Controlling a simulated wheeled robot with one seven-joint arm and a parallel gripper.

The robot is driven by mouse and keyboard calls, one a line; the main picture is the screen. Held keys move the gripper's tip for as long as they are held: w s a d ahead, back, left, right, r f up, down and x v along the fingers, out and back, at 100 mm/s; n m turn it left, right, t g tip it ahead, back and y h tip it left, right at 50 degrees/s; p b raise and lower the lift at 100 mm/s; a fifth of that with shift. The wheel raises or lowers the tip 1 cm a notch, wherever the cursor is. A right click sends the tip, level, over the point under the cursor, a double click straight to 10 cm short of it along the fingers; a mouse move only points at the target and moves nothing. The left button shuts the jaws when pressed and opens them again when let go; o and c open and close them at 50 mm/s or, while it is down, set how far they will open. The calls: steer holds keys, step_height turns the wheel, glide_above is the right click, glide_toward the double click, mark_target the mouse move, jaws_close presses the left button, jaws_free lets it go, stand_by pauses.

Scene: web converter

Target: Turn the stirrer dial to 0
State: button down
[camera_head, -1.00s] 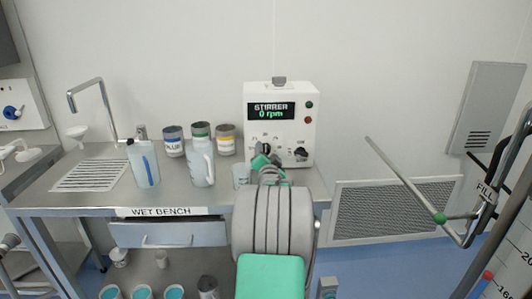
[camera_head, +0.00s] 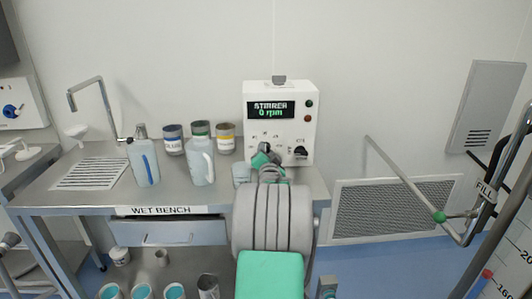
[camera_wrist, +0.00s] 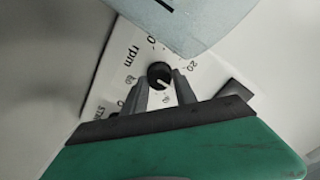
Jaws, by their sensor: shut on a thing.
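The stirrer (camera_head: 291,171) is a white box at the back of the wet bench. In the head view my gripper (camera_head: 264,150) is at the front panel, and my arm and hand mostly hide the dial there.
A black switch (camera_head: 301,153) sits right of the dial, below red and green lights. Jugs, bottles and labelled tins stand further left on the bench (camera_head: 110,199). A grille (camera_head: 395,208) is at right.

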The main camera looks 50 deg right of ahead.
steer(key=shift+f+b, duration=0.15)
steer(key=shift+b, duration=0.3)
steer(key=n+b, duration=0.2)
steer(key=b, duration=0.1)
steer(key=shift+f+n+b, duration=0.15)
steer(key=shift+n+b, duration=0.15)
steer(key=n+b, duration=0.1)
steer(key=b, duration=0.1)
steer(key=n+b, duration=0.2)
steer(key=shift+r+n, duration=0.2)
steer(key=shift+n, duration=0.1)
steer(key=shift+r, duration=0.1)
steer(key=c, duration=1)
jaws_free()
steer(key=shift+a, duration=0.1)
steer(key=v, duration=0.7)
steer(key=shift+s+a, duration=0.25)
steer(key=shift+s, duration=0.05)
